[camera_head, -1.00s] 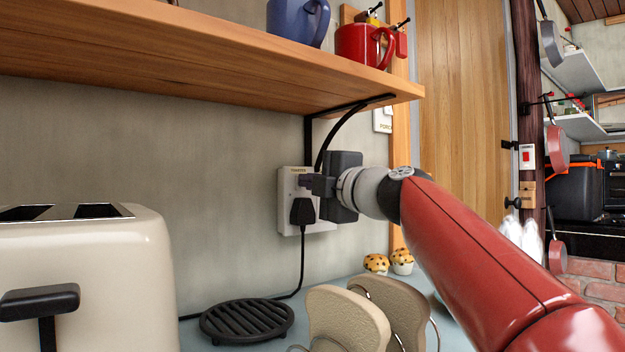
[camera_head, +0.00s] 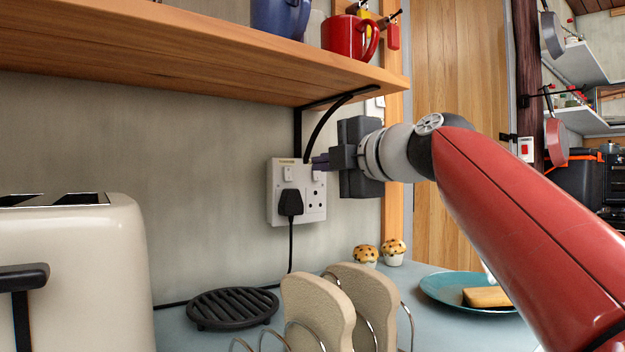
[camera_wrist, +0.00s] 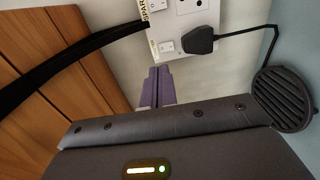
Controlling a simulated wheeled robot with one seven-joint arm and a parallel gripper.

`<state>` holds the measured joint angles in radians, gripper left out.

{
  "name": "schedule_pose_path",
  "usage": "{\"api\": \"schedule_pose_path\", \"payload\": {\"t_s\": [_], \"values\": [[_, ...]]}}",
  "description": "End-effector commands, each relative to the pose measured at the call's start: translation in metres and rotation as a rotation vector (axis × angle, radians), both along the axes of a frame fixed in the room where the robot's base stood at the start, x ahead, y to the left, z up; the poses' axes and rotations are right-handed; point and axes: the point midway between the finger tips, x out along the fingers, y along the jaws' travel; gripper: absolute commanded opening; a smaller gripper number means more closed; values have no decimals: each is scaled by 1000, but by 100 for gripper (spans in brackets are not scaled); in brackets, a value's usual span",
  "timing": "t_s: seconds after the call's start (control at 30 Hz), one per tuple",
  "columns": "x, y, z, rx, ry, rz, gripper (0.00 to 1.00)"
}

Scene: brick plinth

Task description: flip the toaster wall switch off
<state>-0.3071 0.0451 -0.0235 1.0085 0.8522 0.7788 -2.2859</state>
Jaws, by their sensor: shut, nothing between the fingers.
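A white double wall socket (camera_head: 315,207) is on the wall beneath the shelf, also at the top of the wrist view (camera_wrist: 208,22). Its left switch (camera_head: 288,174), under a yellowish label (camera_head: 286,161), sits above a black plug (camera_head: 290,203). In the wrist view that switch (camera_wrist: 166,46) is beside the plug (camera_wrist: 199,40). Whether the rocker is on or off is too small to tell. My gripper (camera_head: 318,163) is shut and empty, its purple fingertips (camera_wrist: 156,74) at the socket's upper right, partly over the right switch. Contact cannot be told. The cream toaster (camera_head: 90,255) stands at left.
A wooden shelf (camera_head: 200,60) with a black bracket (camera_head: 325,120) overhangs the socket closely. Below are a black trivet (camera_head: 232,307), a rack holding bread slices (camera_head: 318,310), muffins (camera_head: 393,252) and a teal plate (camera_head: 445,290). The wall left of the socket is clear.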

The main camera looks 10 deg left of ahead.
Motion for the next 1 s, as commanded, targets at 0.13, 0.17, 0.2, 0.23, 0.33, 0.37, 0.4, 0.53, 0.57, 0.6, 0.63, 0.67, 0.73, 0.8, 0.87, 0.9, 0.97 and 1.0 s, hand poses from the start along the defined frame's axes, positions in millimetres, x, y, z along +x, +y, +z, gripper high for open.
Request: {"api": "schedule_pose_path", "payload": {"t_s": [0.13, 0.17, 0.2, 0.23, 0.33, 0.37, 0.4, 0.53, 0.57, 0.6, 0.63, 0.67, 0.73, 0.8, 0.87, 0.9, 0.97, 1.0], "values": [[-21, -25, -1, -1, -1, -3, 0], [-24, -28, 0, 0, -2, -3, 0], [-28, -32, 1, -1, -1, -3, 0], [-30, -35, 2, 0, 0, -2, 0], [-36, -42, 3, 0, 0, -3, 0], [-37, -43, 3, -1, 1, -2, 0], [-39, -44, 4, -1, 0, -1, 0], [-40, -46, 4, -1, 0, -1, 0], [-40, -46, 4, -2, 1, -1, 0], [-40, -46, 4, -2, 1, -1, 0], [-40, -46, 4, -1, 1, -1, 0], [-40, -46, 4, -1, 1, -1, 0], [-40, -45, 4, -1, 1, -1, 0], [-40, -45, 4, -1, 1, -1, 0], [-40, -45, 4, -1, 1, -1, 0], [-40, -45, 4, -1, 1, -1, 0], [-40, -45, 4, -1, 1, -1, 0], [-40, -45, 4, -1, 0, -1, 0]]}}
